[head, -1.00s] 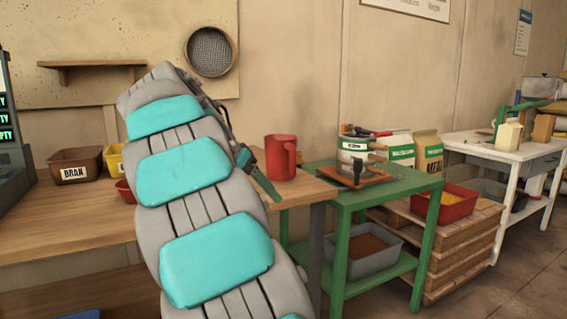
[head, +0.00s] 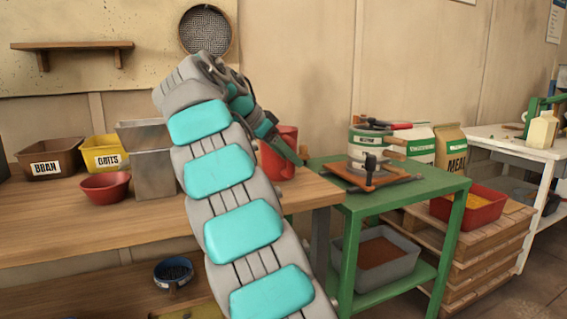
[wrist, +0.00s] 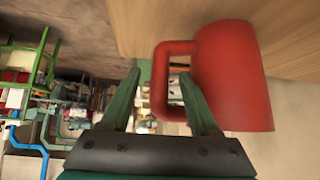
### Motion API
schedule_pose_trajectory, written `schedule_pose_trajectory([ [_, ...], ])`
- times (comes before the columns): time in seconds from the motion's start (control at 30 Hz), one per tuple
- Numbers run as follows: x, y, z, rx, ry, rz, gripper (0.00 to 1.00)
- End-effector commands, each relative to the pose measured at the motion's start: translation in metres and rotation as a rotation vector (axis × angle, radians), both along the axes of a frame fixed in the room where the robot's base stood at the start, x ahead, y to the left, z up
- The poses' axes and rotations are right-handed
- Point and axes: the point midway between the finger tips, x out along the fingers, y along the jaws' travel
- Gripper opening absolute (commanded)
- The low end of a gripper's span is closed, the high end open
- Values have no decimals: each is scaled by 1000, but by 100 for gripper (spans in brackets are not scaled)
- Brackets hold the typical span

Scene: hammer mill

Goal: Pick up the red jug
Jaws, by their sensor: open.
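The red jug (head: 279,156) stands upright on the right end of the wooden bench, partly hidden behind my arm in the head view. In the wrist view the red jug (wrist: 235,75) fills the right side, upside down, with its handle on the left. My gripper (wrist: 155,82) is open, with its two green fingers apart. The right fingertip overlaps the jug's handle in the wrist view; the left fingertip is left of the handle. I cannot tell whether either finger touches it. In the head view my gripper (head: 288,150) is beside the jug.
Left on the wooden bench (head: 60,230) stand a brown BRAN bin (head: 50,150), a yellow GRITS bin (head: 104,153), a metal container (head: 150,165) and a red bowl (head: 106,187).

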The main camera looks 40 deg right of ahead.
Motion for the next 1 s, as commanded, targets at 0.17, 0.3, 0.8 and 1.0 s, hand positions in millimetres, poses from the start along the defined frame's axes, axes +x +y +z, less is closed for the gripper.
schedule_pose_trajectory([
  [0.17, -2, -9, -13, 0, 1, -3, 62],
  [0.3, -3, -18, -21, -1, 2, -1, 62],
  [0.8, -3, -34, -37, 0, -1, 1, 57],
  [1.0, -3, -34, -37, 0, -1, 1, 35],
])
